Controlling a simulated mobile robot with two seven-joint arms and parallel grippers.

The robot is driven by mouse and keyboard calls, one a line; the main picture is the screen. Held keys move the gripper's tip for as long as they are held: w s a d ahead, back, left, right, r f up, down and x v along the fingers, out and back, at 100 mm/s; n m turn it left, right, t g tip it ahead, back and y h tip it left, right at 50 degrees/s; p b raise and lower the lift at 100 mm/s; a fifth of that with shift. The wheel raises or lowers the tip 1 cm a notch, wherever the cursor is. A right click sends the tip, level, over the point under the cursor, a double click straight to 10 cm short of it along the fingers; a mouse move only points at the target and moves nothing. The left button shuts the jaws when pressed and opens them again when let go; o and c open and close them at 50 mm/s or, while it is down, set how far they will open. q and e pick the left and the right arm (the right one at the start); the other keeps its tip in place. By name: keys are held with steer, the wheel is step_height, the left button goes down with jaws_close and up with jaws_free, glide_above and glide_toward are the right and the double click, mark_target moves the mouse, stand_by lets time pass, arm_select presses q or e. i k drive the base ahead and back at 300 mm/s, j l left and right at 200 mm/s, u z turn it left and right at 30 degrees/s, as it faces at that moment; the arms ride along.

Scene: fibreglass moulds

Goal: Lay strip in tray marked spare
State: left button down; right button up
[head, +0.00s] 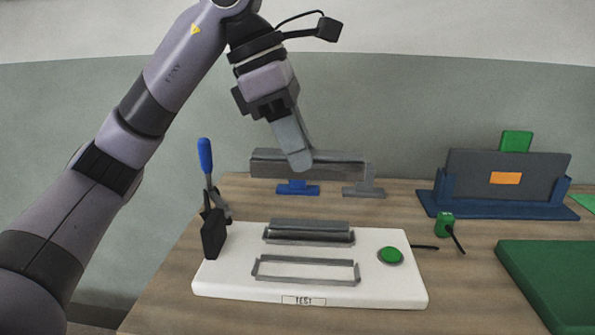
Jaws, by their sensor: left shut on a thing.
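My left gripper (299,164) reaches down from the top and is shut on a long grey strip (341,164) near the back of the table. The strip is level and crosswise, at a blue stand (297,188) and a grey stand (364,192); I cannot tell whether it rests on them or is just above. The gripper hides part of the strip. A white board (226,281) labelled TEST carries an empty grey frame (307,280) and, behind it, a frame holding a grey bar (310,227). No label reading spare is legible. My right gripper is not in view.
A blue-handled clamp (206,158) stands up at the board's left end; a green button (390,255) is on its right. Right of it are a green plug-like block (444,222), a blue holder (436,205) with a dark panel (528,171), and a green mat (555,290).

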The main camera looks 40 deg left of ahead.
mark_target(570, 268)
steer(key=i+l+z, duration=0.3)
steer(key=i+l, duration=0.15)
steer(key=l, duration=0.15)
steer(key=i+l+z, duration=0.3)
steer(key=i+l, duration=0.2)
